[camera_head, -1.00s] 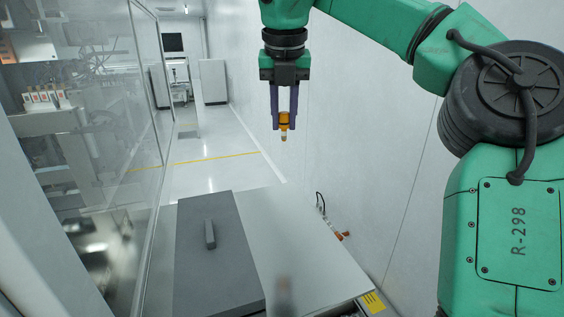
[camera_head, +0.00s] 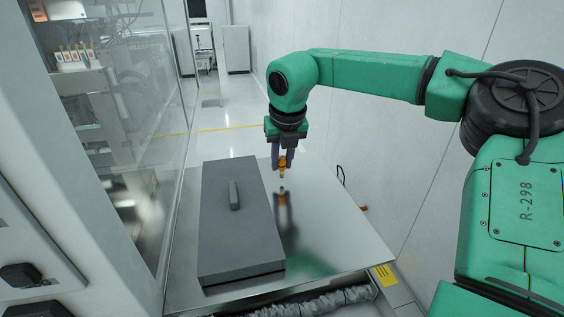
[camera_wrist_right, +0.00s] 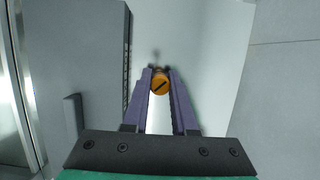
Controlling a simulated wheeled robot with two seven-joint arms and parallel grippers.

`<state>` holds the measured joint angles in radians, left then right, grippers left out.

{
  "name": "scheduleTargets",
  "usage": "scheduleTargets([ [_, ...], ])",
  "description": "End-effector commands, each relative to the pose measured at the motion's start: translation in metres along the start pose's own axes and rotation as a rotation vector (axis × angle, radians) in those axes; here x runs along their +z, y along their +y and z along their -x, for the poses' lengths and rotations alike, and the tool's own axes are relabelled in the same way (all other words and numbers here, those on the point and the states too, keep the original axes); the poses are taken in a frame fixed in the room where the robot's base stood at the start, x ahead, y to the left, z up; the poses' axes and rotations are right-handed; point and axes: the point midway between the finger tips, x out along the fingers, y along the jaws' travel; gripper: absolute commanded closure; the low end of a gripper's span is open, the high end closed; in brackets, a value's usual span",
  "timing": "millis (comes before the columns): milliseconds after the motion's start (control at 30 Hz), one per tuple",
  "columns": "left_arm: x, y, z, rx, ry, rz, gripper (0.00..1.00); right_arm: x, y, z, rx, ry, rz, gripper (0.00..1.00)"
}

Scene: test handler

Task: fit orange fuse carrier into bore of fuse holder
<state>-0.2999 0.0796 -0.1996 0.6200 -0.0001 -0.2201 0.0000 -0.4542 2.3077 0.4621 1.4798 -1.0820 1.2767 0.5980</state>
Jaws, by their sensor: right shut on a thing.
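My right gripper (camera_head: 282,164) hangs over the shiny metal tabletop (camera_head: 335,225), fingers pointing down. Its purple fingers are shut on the orange fuse carrier (camera_head: 282,162), which sticks out below the fingertips with a paler lower end. In the right wrist view the orange carrier (camera_wrist_right: 160,82) shows a round end with a dark slot, between the two fingers. The carrier looks apart from the tabletop, with its reflection below it. My left gripper is not in view.
A glass panel (camera_head: 130,130) stands further left, a pale wall (camera_head: 400,200) at right. A yellow label (camera_head: 385,276) is at the front right. The tabletop's right part is clear.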

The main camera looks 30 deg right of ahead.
Motion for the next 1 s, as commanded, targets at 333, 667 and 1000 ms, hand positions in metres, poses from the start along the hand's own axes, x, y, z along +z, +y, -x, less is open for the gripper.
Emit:
scheduleTargets([
  [333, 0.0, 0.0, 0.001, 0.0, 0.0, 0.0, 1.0, -0.005, 0.0, -0.014, 0.0, 0.0, 0.0, 1.0],
  [667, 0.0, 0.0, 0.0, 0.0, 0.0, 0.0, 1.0, -0.005, 0.0, -0.014, 0.0, 0.0, -0.001, 0.45],
  [1000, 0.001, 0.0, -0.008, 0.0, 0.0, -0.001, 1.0, -0.004, 0.0, 0.014, 0.001, -0.006, -0.002, 0.45],
])
